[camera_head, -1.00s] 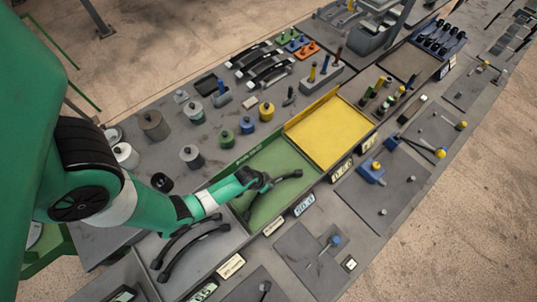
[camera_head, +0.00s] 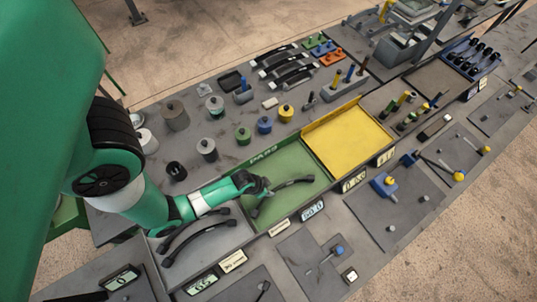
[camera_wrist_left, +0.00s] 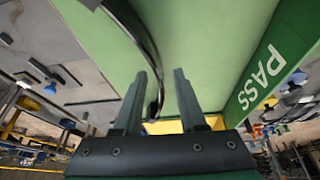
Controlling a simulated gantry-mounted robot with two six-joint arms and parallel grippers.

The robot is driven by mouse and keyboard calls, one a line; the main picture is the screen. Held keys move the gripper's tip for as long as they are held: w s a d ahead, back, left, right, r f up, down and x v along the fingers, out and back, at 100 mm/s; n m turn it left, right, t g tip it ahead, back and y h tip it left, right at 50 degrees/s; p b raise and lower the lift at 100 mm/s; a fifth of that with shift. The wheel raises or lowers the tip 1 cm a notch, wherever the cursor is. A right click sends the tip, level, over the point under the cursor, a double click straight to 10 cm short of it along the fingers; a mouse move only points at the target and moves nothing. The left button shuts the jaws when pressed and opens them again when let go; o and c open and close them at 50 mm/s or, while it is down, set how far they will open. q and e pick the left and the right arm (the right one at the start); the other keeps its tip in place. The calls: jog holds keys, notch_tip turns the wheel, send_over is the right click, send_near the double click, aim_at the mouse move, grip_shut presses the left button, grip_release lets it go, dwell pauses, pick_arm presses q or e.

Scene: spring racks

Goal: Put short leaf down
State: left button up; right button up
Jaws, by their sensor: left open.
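The short leaf (camera_head: 292,183) is a dark curved strip in the green PASS tray (camera_head: 312,203). Its near part is partly hidden by my left gripper (camera_head: 266,191) in the head view. My left gripper is over the tray's left part, right at the leaf. In the left wrist view the two fingers (camera_wrist_left: 158,105) stand apart. The dark leaf (camera_wrist_left: 136,28) runs from the top down to beside the left finger, and its end shows between the fingers. I cannot tell whether a finger touches it. My right gripper is not in view.
A yellow tray (camera_head: 350,135) adjoins the green one. A grey tray (camera_head: 225,241) on the other side holds dark curved leaves (camera_head: 195,238). Several weights, including a blue one (camera_head: 264,125), stand behind the green tray. Its raised PASS wall (camera_wrist_left: 262,80) is close to the gripper.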

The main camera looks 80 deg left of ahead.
pick_arm(q)
jog(key=s+d, duration=0.1)
jog(key=s, duration=0.1)
jog(key=s+d, duration=0.1)
jog(key=s, duration=0.2)
jog(key=s+d, duration=0.1)
jog(key=s, duration=0.1)
jog(key=shift+s+b, duration=0.25)
jog(key=shift+b, duration=0.1)
jog(key=shift+w, duration=0.15)
